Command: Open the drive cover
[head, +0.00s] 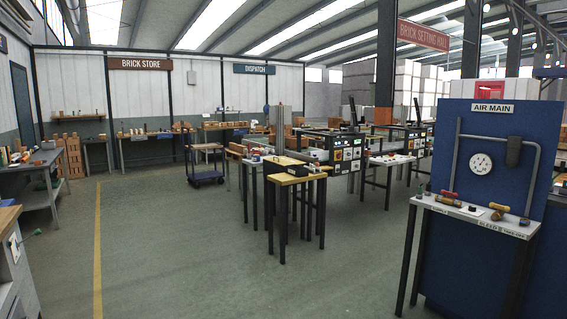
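I cannot make out a drive cover for certain in the head view. Dark machine units with control panels stand in the middle distance; the nearer one (347,153) has lit buttons and small displays on its front. Another such unit (415,142) stands behind it to the right. They are too small and far off to tell any cover on them, open or shut. Neither of my grippers is in view.
A wood-topped table (297,179) stands before the machines. A blue trolley (206,180) is left of it. The blue AIR MAIN panel (535,130) with a narrow bench (465,213) blocks the right. A workbench (40,165) lines the left. The floor between is clear.

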